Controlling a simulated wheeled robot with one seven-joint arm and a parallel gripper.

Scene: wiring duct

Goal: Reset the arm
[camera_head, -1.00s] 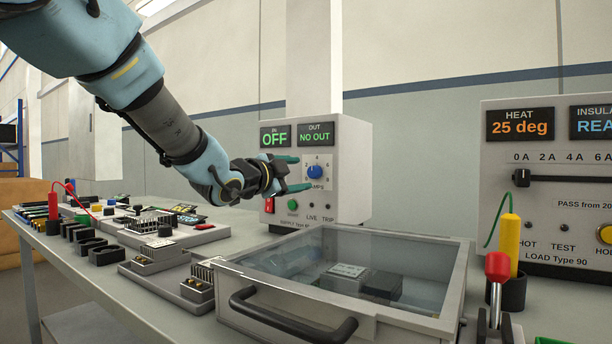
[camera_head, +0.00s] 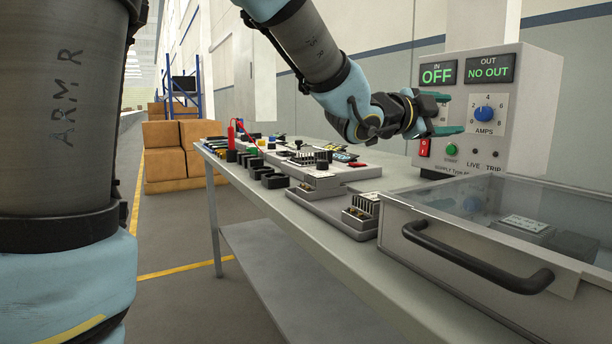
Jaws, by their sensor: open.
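My gripper (camera_head: 447,114) is in the head view, in front of the power supply box (camera_head: 530,95) and above the workbench. Its two teal fingers point right and stand apart, with nothing between them. They overlap the left part of the supply's front panel, just left of the blue amps knob (camera_head: 484,113); I cannot tell whether they touch it. My arm is bent and comes down from the top of the picture. The supply's displays read OFF and NO OUT.
A clear-lidded box (camera_head: 500,215) with a black handle (camera_head: 470,258) stands at the bench's right front. Terminal blocks (camera_head: 362,212) and several small parts, with a red probe (camera_head: 231,134), lie along the bench (camera_head: 330,258). Cardboard boxes (camera_head: 165,150) stand on the floor behind left. Floor left of the bench is clear.

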